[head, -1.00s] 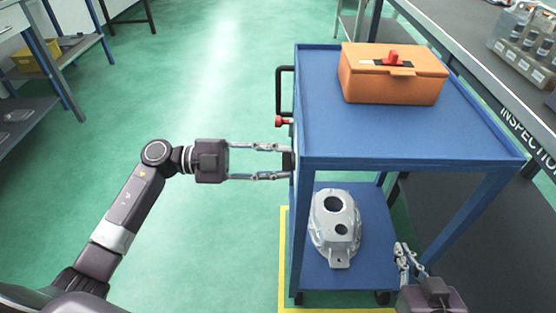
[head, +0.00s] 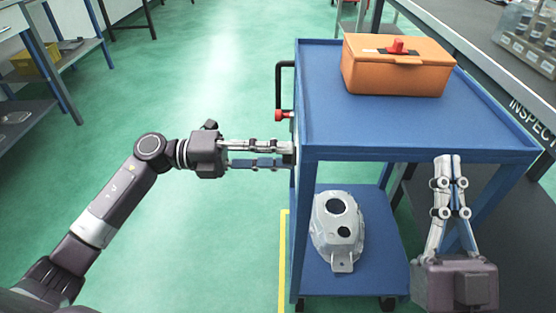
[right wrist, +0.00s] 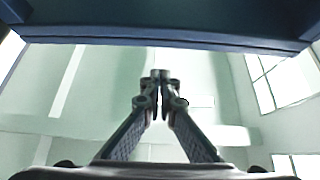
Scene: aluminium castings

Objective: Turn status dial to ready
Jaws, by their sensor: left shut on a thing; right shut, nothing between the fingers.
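My left gripper (head: 289,155) reaches in from the left and is shut at the left side of the blue cart (head: 415,150), just below its top. Its fingers close on the dark status dial there and largely hide it. The dial's marks and pointer cannot be read. My right gripper (head: 450,160) is shut and empty, its fingers pointing up at the cart's right front edge. In the right wrist view its fingertips (right wrist: 160,76) meet below a dark blue edge of the cart.
An orange case (head: 395,75) with a red latch stands on the cart top. A grey casting (head: 338,250) lies on the lower shelf. A black handle with a red knob (head: 283,115) is on the cart's left side.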

